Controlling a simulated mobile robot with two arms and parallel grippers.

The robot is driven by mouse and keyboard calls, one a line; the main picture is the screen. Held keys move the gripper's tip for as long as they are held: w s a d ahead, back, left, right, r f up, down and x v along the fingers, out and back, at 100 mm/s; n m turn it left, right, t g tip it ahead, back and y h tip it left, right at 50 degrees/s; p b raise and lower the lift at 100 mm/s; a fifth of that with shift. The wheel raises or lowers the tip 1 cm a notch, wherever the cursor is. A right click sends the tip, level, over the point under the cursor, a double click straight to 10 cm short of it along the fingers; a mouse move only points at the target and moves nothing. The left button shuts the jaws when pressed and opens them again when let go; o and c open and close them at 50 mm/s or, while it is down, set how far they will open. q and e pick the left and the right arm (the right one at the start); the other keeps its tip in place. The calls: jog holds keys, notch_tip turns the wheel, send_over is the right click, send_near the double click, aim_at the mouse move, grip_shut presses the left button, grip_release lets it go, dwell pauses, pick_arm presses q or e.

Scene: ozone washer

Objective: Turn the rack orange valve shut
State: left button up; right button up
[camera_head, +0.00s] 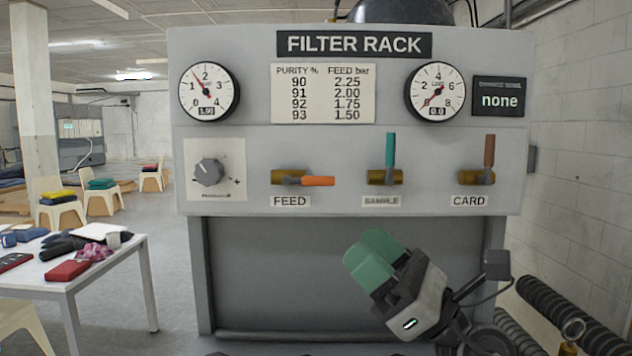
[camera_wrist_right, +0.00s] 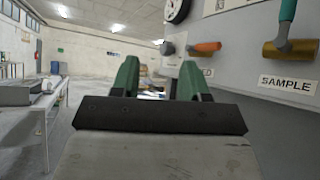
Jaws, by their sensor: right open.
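The orange valve handle (camera_head: 318,181) is on the filter rack's front panel, above the FEED label. It lies level and points right from its brass body (camera_head: 288,177). In the right wrist view the orange handle (camera_wrist_right: 207,47) shows at the upper right. My right gripper (camera_head: 370,255) is below the panel, right of and lower than the orange handle, apart from it. Its green fingers are apart with nothing between them, as the right wrist view (camera_wrist_right: 160,80) also shows. My left gripper is not in view.
The teal SAMPLE handle (camera_head: 390,150) and brown CARD handle (camera_head: 489,150) stand upright to the right. A knob (camera_head: 209,172) is at the left. A cluttered white table (camera_head: 128,262) stands left.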

jog(key=w+a+r+n+g+h, duration=0.1)
jog(key=a+r+n+g+h, duration=0.25)
jog(key=n, duration=0.55)
jog(key=n+t+h, duration=0.2)
jog(key=t+h, duration=0.3)
jog(key=h, duration=0.4)
send_near(322, 179)
jog(key=w, duration=0.1)
jog(key=shift+g+y, duration=0.25)
jog(key=shift+y, duration=0.1)
jog(key=p+x, duration=0.3)
jog(key=x, duration=0.6)
jog(key=shift+w+a+f+p, duration=0.15)
jog(key=shift+a+f+p, duration=0.05)
jog(key=shift+a+p, duration=0.15)
jog(key=shift+w+a+f, duration=0.2)
jog(key=shift+w, duration=0.05)
jog(key=shift+c, duration=0.3)
grip_shut()
